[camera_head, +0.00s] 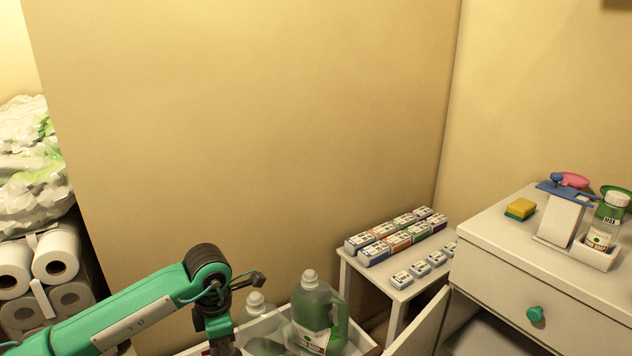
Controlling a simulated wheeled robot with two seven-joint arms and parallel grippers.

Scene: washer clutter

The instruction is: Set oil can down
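No thing in the head view is clearly an oil can. The closest is a clear jug with a handle, a white cap and green liquid (318,316), upright in a white open box at the bottom middle. A second capped clear jug (258,318) stands to its left, partly hidden by my arm. My green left arm comes in from the lower left and bends down at a black joint just left of the box. Its fingers are below the picture edge, so what they hold is hidden. My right gripper does not show.
A white box (362,342) holds the jugs. A small white table (392,290) carries several small packs. A white cabinet (510,262) with a green knob bears a sponge (520,209), a dispenser (562,213) and a bottle (606,222). Paper rolls (55,255) are stacked at left.

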